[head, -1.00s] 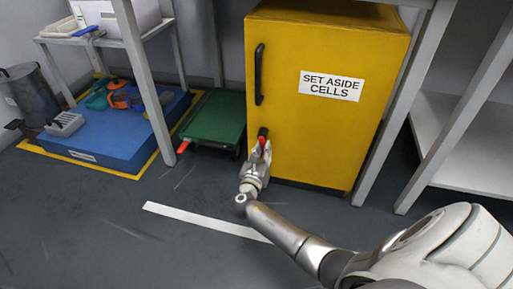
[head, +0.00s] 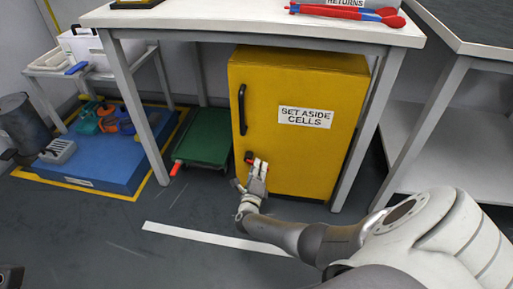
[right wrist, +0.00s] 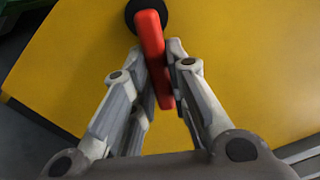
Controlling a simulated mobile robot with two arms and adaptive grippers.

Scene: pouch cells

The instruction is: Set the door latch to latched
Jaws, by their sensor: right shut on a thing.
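The door latch is a red lever on a round black hub (head: 249,157), low on the left side of the yellow cabinet's door (head: 290,165). My right gripper (head: 258,168) is at the latch and hides most of the lever in the head view. In the right wrist view the red lever (right wrist: 151,48) runs from the hub at the top down between the two fingers. My right gripper (right wrist: 160,85) is shut on the lever. The door is closed, with a black handle (head: 242,110) above the latch. My left gripper is not clearly seen.
A green cart (head: 207,138) with a red-tipped handle stands left of the cabinet. A blue platform (head: 105,165) lies further left. The workbench (head: 270,32) and its legs frame the cabinet. The floor in front is clear except for a white stripe (head: 200,237).

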